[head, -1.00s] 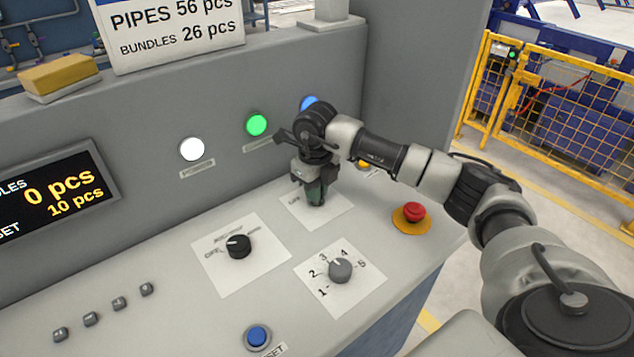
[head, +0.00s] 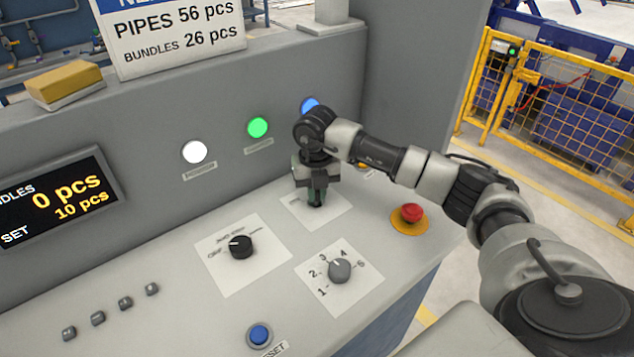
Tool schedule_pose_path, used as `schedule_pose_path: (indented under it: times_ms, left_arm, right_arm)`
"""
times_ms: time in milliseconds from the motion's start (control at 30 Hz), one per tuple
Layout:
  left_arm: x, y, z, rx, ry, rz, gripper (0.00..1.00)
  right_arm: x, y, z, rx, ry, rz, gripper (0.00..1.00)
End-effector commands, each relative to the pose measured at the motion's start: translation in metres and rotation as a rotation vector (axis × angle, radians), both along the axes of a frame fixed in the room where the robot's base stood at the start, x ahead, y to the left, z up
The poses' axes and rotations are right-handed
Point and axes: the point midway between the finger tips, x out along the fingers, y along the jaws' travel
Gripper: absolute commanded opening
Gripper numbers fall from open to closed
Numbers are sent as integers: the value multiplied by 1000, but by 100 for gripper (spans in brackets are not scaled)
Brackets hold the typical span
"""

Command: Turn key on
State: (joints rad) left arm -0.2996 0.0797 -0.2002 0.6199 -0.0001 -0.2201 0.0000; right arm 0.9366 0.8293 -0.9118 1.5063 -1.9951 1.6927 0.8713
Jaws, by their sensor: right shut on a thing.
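My right gripper (head: 315,194) points down at the white label plate (head: 333,212) at the back of the grey control panel. It is shut on the key switch there, which the fingers mostly hide. The way the key points cannot be made out. My left gripper is not in the head view.
A black selector knob (head: 240,246) and a grey numbered dial (head: 339,270) stand in front of the gripper. A red emergency button (head: 411,212) is at the right. A blue button (head: 260,335) is at the front. White (head: 194,152), green (head: 257,127) and blue (head: 310,105) lamps line the back wall.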

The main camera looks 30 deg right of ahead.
Motion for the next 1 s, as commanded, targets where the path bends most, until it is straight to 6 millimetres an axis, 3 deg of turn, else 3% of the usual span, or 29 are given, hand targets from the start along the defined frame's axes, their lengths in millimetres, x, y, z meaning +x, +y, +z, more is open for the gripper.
schedule_pose_path:
  times_ms: [167, 467, 700, 733, 800, 933, 1000]
  left_arm:
    - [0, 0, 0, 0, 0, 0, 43]
    - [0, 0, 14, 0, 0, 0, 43]
    - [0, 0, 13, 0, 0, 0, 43]
    - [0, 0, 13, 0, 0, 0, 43]
    - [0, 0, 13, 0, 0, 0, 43]
    - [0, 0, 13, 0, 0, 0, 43]
    - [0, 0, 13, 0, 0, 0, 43]
  right_arm:
    - [0, 0, 1, 1, 0, -4, 0]
    - [0, 0, 2, 0, 0, -281, 0]
    - [0, 0, 0, 0, -1, -299, 0]
    - [0, 0, 0, 0, -1, -299, 15]
    - [0, 0, 0, 0, -1, -298, 25]
    - [0, 0, 0, 0, -1, -297, 45]
    - [0, 0, 0, 0, -1, -297, 47]
